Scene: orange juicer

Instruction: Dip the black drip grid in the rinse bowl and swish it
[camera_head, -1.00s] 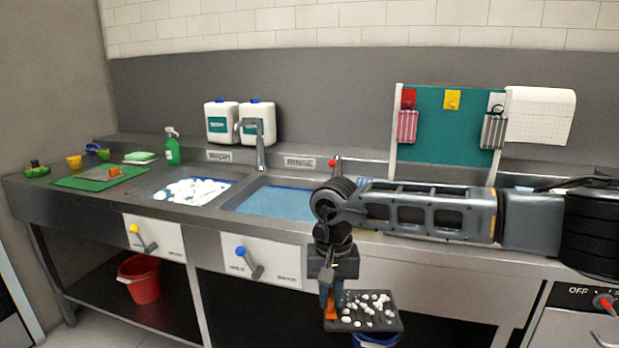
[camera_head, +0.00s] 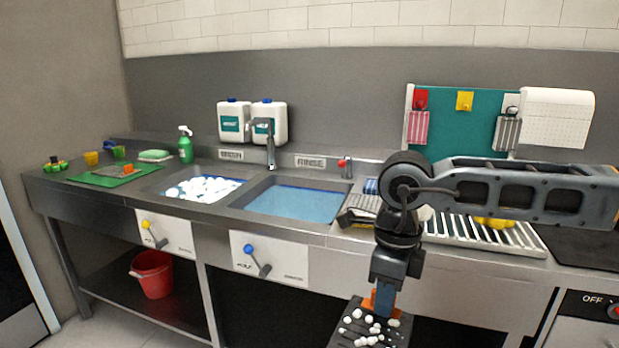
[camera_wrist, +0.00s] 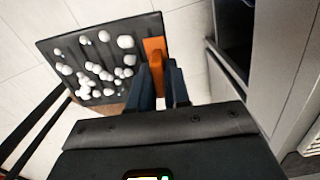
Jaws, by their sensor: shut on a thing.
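My gripper (camera_head: 381,300) is shut on the orange tab (camera_wrist: 154,52) at the edge of the black drip grid (camera_head: 347,333). The grid is a flat dark slotted plate, dotted with several white foam blobs, and fills the upper left of the wrist view (camera_wrist: 86,93). It hangs low in front of the counter, below the counter edge, and its near end is cut off in the head view. The rinse bowl (camera_head: 296,201) is the right-hand sink under the RINSE label, filled with blue water. It lies behind, above and left of the gripper in the picture.
The wash sink (camera_head: 203,189) with white foam is left of the rinse bowl. A tap (camera_head: 270,150) stands behind between them. A ribbed draining area (camera_head: 470,232) with a yellow item is at right. The counter's front edge (camera_head: 200,222) lies between grid and bowl.

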